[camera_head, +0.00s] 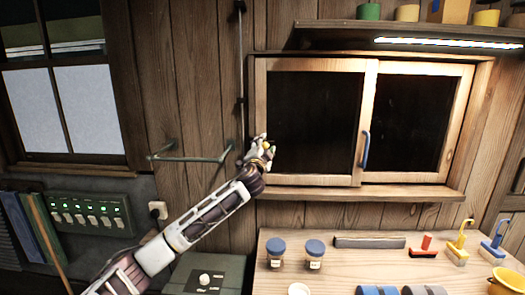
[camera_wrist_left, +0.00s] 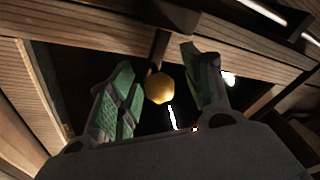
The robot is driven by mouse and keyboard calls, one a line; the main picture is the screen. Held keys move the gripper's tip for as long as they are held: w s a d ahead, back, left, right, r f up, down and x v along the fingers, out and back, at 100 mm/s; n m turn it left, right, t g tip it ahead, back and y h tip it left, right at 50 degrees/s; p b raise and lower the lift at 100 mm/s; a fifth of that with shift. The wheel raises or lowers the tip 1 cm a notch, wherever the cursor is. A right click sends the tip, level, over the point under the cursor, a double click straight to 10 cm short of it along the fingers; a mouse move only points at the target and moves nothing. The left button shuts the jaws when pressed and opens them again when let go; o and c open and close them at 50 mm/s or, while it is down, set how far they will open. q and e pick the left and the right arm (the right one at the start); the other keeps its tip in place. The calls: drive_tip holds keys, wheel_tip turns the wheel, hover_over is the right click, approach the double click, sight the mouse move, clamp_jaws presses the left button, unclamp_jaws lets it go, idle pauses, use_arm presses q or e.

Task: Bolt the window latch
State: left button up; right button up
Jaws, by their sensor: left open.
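The wooden window (camera_head: 310,181) has two dark panes, with a blue handle (camera_head: 366,149) on the middle upright. My left gripper (camera_head: 264,146) is at the window's left edge, low on the left pane. In the left wrist view my left gripper (camera_wrist_left: 158,65) is open, with its green-padded fingers apart. A round yellow knob (camera_wrist_left: 159,88) on a dark stem shows between the fingers; whether they touch it I cannot tell. I take it for the latch knob; in the head view the gripper largely covers that spot. My right gripper is not in view.
A dark vertical rod (camera_head: 240,70) and a metal bracket (camera_head: 190,158) are on the wall beside the gripper. Below, a wooden bench (camera_head: 340,270) holds two blue-lidded jars and several hooked tools. A lit shelf (camera_head: 420,36) runs above the window.

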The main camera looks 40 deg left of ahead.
use_arm(q)
drive_tip(key=shift+s, duration=0.15)
drive_tip(key=v, duration=1.1)
drive_tip(key=shift+s+f, duration=0.2)
drive_tip(key=shift+s, duration=0.1)
idle(0.4)
drive_tip(key=shift+d, duration=0.15)
idle(0.6)
